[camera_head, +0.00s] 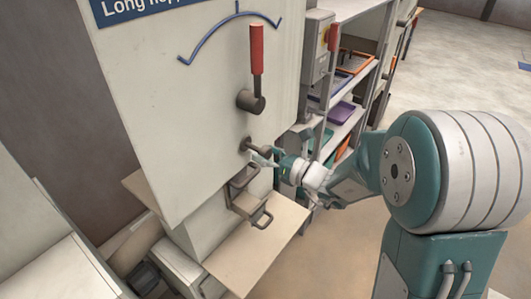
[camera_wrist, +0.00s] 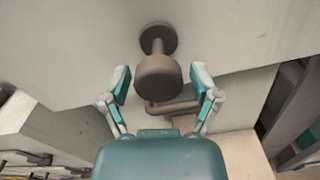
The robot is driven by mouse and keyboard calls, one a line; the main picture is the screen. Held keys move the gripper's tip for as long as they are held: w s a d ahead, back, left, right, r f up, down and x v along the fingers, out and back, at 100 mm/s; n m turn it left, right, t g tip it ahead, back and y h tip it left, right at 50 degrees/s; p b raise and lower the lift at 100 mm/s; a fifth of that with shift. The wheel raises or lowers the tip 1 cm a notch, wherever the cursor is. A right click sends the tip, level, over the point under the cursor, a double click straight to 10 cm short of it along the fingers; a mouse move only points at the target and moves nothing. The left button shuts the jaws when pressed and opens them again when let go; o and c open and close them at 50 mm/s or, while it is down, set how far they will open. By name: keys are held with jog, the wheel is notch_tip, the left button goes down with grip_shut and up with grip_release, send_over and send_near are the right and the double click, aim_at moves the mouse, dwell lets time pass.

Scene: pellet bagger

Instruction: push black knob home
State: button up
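The knob (camera_head: 258,148) looks dark grey-brown and sits on the pale front panel of the machine (camera_head: 205,130), below the red lever. In the wrist view the knob (camera_wrist: 158,78) stands out from a round collar (camera_wrist: 158,38) on the panel, with a thinner shaft showing between them. My gripper (camera_head: 263,156) is at the knob in the head view and partly overlaps it. In the wrist view my gripper (camera_wrist: 159,84) is open, one finger on each side of the knob, with gaps between the fingers and the knob. Nothing is held.
A red-handled lever (camera_head: 257,50) points up from a dark hub (camera_head: 251,102) above the knob, under a blue arc (camera_head: 220,37). A bent metal handle (camera_head: 245,205) sticks out below the knob, over a tan board (camera_head: 262,248). Shelves (camera_head: 345,105) with trays stand to the right.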

grip_shut()
jog(key=shift+x, duration=1.3)
jog(key=shift+o, duration=1.6)
grip_release()
jog(key=shift+d, duration=0.1)
jog(key=shift+o, duration=1.2)
jog(key=shift+w, duration=0.1)
jog(key=v, duration=1.1)
jog(key=shift+s+d, duration=0.25)
jog(key=shift+s, duration=0.1)
